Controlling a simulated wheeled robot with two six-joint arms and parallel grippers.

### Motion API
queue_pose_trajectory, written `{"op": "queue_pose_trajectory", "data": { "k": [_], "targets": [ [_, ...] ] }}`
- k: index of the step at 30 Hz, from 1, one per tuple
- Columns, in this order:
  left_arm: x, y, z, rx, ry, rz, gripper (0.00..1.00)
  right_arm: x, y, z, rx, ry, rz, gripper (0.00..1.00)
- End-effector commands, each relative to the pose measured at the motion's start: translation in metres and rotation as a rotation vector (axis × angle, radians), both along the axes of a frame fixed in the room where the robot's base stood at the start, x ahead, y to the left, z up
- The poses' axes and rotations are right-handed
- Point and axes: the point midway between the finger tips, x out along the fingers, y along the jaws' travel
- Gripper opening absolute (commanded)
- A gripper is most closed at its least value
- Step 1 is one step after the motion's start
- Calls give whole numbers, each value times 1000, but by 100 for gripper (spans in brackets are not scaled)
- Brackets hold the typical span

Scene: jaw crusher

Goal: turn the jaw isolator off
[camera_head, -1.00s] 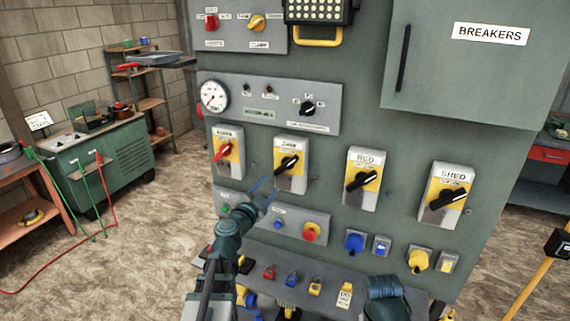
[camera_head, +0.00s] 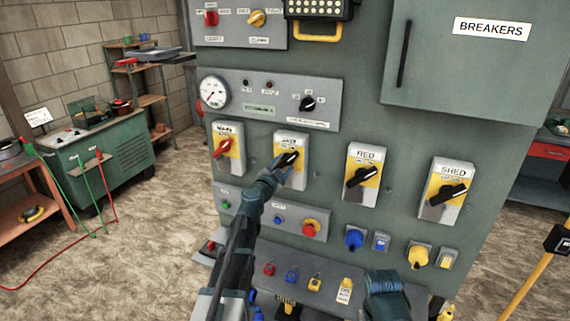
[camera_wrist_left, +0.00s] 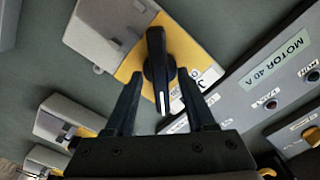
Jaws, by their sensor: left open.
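The jaw isolator (camera_head: 302,175) is a light grey box with a yellow plate and a black rotary handle, second from the left in the isolator row. My left gripper (camera_head: 283,170) is at its front, and covers the lower part of it in the head view. In the left wrist view the black handle (camera_wrist_left: 157,65) stands between the two open fingers of my left gripper (camera_wrist_left: 160,95), with a gap on each side. The handle's white mark points toward the gripper's palm. A dark green part at the bottom (camera_head: 385,295) appears to be my right arm; its gripper does not show.
An isolator with a red handle (camera_head: 222,148) is on the left. The RED isolator (camera_head: 362,178) and the SHED isolator (camera_head: 446,192) are on the right. Below is a strip with a red button (camera_head: 309,229). A blue socket (camera_head: 354,239) is further right.

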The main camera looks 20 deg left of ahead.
Motion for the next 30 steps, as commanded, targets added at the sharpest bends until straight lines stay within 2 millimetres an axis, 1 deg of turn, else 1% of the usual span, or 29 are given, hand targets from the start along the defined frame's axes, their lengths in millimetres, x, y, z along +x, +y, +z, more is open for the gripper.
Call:
{"op": "queue_pose_trajectory", "data": {
  "k": [1,3,11,12,14,15,21,30],
  "targets": [
    [9,0,0,0,0,-1,55,0,0,0,0,0,0,0],
    [13,0,0,0,0,0,55,0,0,0,0,0,0,0],
    [14,-1,0,0,0,0,55,0,0,0,0,0,0,0],
    [14,-1,0,0,0,0,53,0,0,0,0,0,0,0],
    [14,-1,0,0,0,0,42,0,0,0,0,0,0,0],
    [14,-1,0,0,0,0,35,0,0,0,0,0,0,0],
    [14,-1,0,0,0,0,0,0,0,0,0,0,0,0],
    [14,-1,0,-5,0,0,0,0,0,0,0,0,0,0]
  ]
}}
